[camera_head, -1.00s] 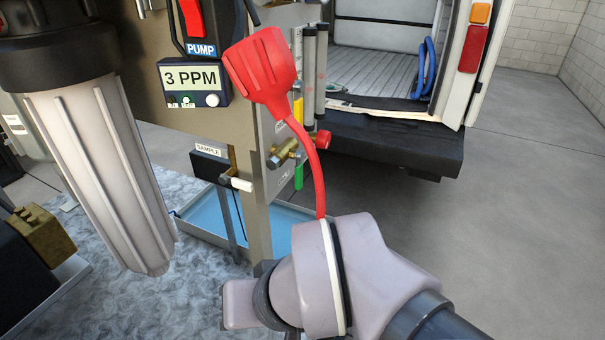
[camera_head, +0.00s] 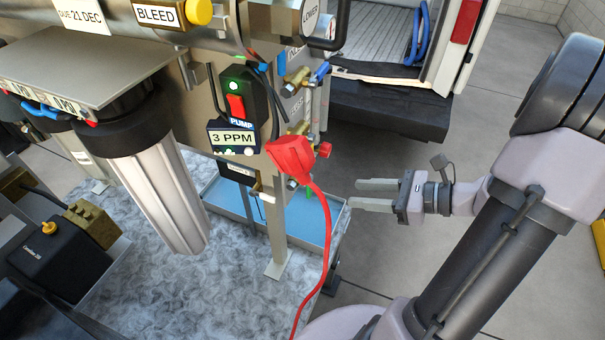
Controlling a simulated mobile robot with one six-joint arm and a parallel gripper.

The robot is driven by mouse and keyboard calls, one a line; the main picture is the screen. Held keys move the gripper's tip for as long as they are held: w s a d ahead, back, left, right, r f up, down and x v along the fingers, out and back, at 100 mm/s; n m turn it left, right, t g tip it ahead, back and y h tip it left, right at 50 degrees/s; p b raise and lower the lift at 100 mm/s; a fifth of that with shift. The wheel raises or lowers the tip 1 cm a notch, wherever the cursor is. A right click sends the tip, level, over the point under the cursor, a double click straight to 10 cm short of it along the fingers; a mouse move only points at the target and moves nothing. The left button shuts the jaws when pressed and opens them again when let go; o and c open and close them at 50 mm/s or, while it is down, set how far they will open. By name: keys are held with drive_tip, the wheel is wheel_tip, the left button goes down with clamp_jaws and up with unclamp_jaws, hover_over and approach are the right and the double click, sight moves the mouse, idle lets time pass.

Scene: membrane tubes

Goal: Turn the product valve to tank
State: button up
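Small valves sit on the right side of the panel. One has a blue handle (camera_head: 322,72) near the top. A red knob (camera_head: 324,150) sits lower down, with brass fittings (camera_head: 298,128) beside it. No label that I can read says which is the product valve, and part of the lower fittings is hidden behind a red plug (camera_head: 292,158). My gripper (camera_head: 356,195) is at the right of the panel, pointing left. Its two fingers are apart with nothing between them. It is clear of the valves and lower in the picture than they are.
The red plug and its cord (camera_head: 324,240) cross the view in front of the panel. A pump switch (camera_head: 236,106) and a 3 PPM display (camera_head: 232,138) are on the panel. A blue tray (camera_head: 300,225) lies below. Open floor (camera_head: 400,150) lies to the right.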

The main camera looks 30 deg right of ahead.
sight(311, 191)
drive_tip(key=x, duration=1.4)
drive_tip(key=shift+f, duration=0.15)
drive_tip(key=shift+c, duration=0.5)
clamp_jaws()
